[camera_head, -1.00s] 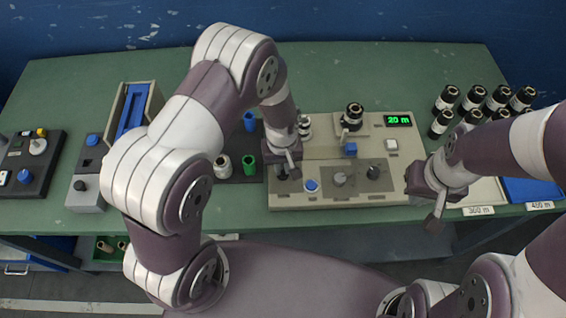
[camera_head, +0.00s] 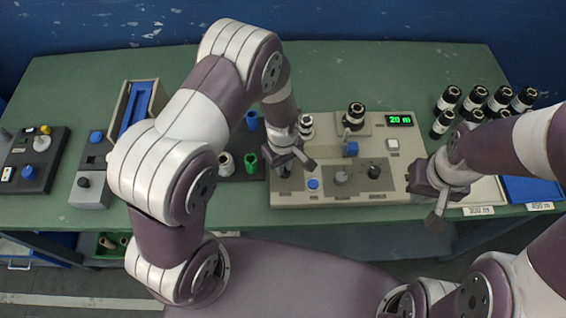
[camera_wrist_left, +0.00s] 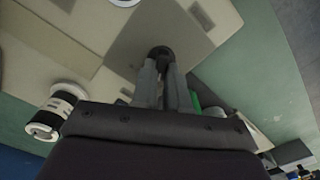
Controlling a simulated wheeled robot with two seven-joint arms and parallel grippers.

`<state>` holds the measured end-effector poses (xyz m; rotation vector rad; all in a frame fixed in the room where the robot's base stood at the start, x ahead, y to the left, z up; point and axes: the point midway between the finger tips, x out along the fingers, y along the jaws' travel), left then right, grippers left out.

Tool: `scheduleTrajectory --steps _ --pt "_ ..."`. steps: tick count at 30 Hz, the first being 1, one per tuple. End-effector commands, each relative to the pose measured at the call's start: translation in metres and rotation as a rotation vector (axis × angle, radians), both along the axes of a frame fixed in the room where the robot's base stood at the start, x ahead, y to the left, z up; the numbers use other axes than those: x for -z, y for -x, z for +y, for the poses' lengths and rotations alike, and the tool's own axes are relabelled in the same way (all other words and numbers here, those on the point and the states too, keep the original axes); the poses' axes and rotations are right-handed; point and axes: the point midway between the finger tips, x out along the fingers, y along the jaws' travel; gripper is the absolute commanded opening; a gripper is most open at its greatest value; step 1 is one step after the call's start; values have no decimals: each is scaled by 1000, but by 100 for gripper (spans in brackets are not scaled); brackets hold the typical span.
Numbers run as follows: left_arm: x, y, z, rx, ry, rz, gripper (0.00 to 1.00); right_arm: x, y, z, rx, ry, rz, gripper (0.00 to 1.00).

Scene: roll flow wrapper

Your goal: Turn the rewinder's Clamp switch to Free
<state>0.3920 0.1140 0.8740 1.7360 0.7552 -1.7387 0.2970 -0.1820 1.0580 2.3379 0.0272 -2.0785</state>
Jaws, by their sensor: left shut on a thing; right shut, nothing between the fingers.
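The rewinder (camera_head: 330,198) is a beige machine on the green table, with a green "20 m" display (camera_head: 399,120). At its front left, my left gripper (camera_head: 285,170) points down onto the panel. In the left wrist view its fingers (camera_wrist_left: 163,66) are shut on a small black knob (camera_wrist_left: 160,51), which sits on a grey panel patch. This knob stands where the Clamp switch may be, but no label is legible and its pointing direction is hidden. My right gripper (camera_head: 434,212) is shut and empty, off the rewinder's right front corner.
Beside the held knob are a blue button (camera_head: 313,184), a grey knob (camera_head: 341,177) and a black knob (camera_head: 374,171). A black-and-white roll (camera_head: 354,115) stands at the rewinder's back. Several rolls (camera_head: 475,97) stand at the right. Green and blue spools stand left of the rewinder.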

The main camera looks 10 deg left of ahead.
Motion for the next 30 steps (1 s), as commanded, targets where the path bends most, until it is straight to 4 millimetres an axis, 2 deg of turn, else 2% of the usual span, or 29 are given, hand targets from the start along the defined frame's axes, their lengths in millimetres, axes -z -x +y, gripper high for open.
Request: scheduleTrajectory --steps 7,8,9,10,20,23,30 --pt "-1 -1 0 0 1 -2 0 0 0 0 0 0 0 0" --pt "-1 -1 0 0 1 -2 20 0 0 0 0 0 0 0" --pt "-1 -1 0 0 1 -2 33 0 0 0 0 0 0 0" --pt "-1 -1 0 0 1 -2 39 0 0 0 0 0 0 0" --pt "-5 -1 0 1 1 -4 39 0 0 0 0 0 0 0" --pt "-22 -2 -1 1 1 -7 39 2 0 0 0 0 0 0" --pt "-87 -1 -1 1 2 -8 39 8 0 0 0 0 0 0"
